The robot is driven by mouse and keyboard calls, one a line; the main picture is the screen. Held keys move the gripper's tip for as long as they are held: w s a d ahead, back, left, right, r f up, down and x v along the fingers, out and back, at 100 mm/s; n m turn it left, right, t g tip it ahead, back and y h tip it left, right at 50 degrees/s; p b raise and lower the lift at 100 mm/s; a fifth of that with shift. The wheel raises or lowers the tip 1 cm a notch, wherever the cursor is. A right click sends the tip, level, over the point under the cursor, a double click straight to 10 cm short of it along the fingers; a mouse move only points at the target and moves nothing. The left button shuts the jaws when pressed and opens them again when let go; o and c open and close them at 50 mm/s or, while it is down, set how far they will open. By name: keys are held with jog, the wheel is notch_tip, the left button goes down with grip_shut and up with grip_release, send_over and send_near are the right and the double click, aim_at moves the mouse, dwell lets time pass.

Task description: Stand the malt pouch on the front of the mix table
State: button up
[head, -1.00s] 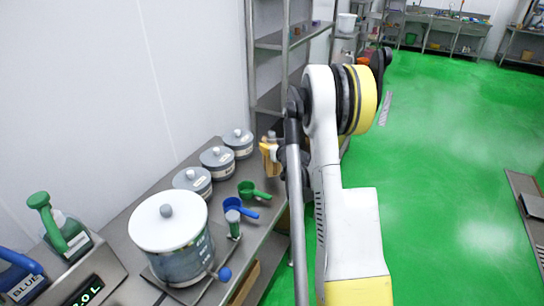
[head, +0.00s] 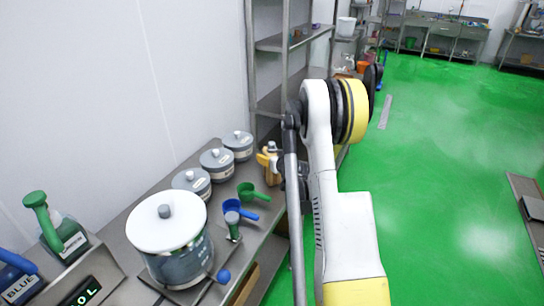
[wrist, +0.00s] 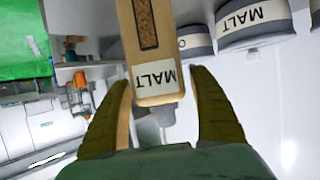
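The malt pouch (wrist: 150,88) is tan with a dark window and a MALT label, which shows upside down in the wrist view. In the head view the pouch (head: 272,176) is upright at the far end of the mix table (head: 128,290), partly hidden by my arm. My gripper (wrist: 160,76) is open around the pouch's capped end. The left finger is very close to the pouch, and a gap shows beside the right finger. I cannot tell for certain whether the pouch base touches the table.
Several grey lidded canisters (head: 216,161) stand along the wall side. A green scoop (head: 252,191), a blue scoop (head: 238,207) and a large white-lidded vessel (head: 168,240) are nearer. A metal shelf rack (head: 285,42) stands behind. Green floor (head: 440,170) is open to the right.

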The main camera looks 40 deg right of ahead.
jog(key=shift+r, duration=0.2)
jog(key=p+v, duration=0.2)
jog(key=v, duration=1)
jog(key=a+r+n+g+y, duration=0.1)
jog(key=a+r, duration=0.2)
jog(key=a, duration=0.4)
jog(key=s+a+r+n+y, duration=0.1)
jog(key=a+r+y, duration=0.1)
jog(key=a+r, duration=0.35)
jog(key=a+r+n+g+y, duration=0.1)
jog(key=a+r, duration=0.1)
jog(key=a, duration=0.7)
jog(key=s+a+r+g, duration=0.1)
jog(key=s+a, duration=0.6)
jog(key=s, duration=0.2)
jog(key=s+a+r+n+g+y, duration=0.1)
jog(key=s+a+g, duration=0.1)
jog(key=s+a, duration=0.5)
jog(key=s, duration=0.3)
jog(key=shift+a+n+g, duration=0.3)
jog(key=shift+a, duration=0.05)
